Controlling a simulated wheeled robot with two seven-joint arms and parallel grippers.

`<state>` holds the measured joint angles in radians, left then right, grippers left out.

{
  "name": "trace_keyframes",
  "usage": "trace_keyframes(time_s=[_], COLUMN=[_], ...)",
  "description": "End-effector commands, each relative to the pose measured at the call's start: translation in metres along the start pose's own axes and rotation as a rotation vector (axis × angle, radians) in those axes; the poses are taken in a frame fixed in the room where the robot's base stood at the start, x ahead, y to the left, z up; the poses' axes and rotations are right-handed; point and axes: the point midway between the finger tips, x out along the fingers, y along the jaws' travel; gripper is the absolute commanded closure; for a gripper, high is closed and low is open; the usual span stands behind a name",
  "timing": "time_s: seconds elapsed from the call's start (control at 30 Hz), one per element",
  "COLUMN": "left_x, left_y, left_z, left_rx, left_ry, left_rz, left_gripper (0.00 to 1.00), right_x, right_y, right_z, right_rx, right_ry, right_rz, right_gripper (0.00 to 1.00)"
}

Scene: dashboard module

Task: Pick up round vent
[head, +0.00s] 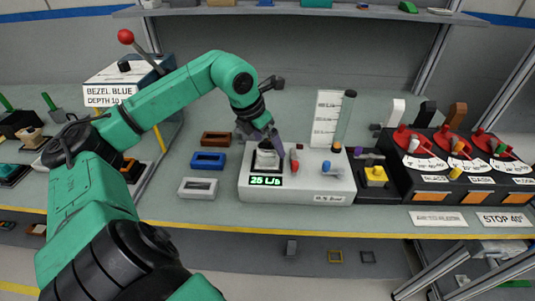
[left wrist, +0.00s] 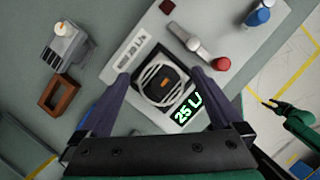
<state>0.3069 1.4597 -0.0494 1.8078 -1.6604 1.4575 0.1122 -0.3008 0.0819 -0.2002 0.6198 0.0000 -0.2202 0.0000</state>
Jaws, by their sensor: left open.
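In the head view the vent (head: 266,158) shows as a black and white round piece behind the green "25 L/s" display, partly hidden by my gripper. My left gripper (left wrist: 160,78) is open above the station, with one dark purple finger on each side of the vent. In the head view it (head: 262,138) comes down from behind and above. I cannot tell whether the fingers touch the vent. My right gripper (left wrist: 272,104) shows small at the right of the left wrist view.
The white station (head: 230,184) also carries a red knob (head: 294,164), a blue knob (head: 326,166) and a clear tube (head: 345,118). Brown (head: 216,138), blue (head: 208,160) and white (head: 198,187) bezels lie to its left. A black dial console (head: 398,179) stands to the right.

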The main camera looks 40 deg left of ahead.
Motion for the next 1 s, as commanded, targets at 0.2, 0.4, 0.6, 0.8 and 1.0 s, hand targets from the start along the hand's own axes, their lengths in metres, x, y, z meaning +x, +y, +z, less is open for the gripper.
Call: trace_keyframes(time_s=[0.2, 0.4, 0.6, 0.8, 1.0], left_x=[0.000, -0.001, -0.005, -0.038, -0.110], left_y=[0.000, 0.000, 0.000, -0.001, -0.001], left_z=[0.000, 0.000, 0.002, 0.017, 0.047], left_rx=[0.000, 0.000, 0.000, 0.000, 0.001], left_ry=[0.000, -0.002, -0.004, -0.010, -0.013], left_rz=[0.000, 0.000, 0.000, -0.002, -0.004], left_gripper=[0.54, 0.95, 0.95, 0.95, 0.95], right_x=[0.000, 0.000, -0.002, -0.022, -0.054], right_y=[0.001, 0.001, 0.000, 0.001, 0.000], right_z=[-0.001, -0.001, -0.001, -0.003, -0.006], right_rx=[0.001, 0.001, 0.001, 0.001, 0.001], right_ry=[0.001, 0.002, 0.002, 0.002, 0.002], right_rz=[0.001, 0.001, 0.001, 0.000, -0.002], right_gripper=[0.46, 0.46, 0.46, 0.46, 0.46])
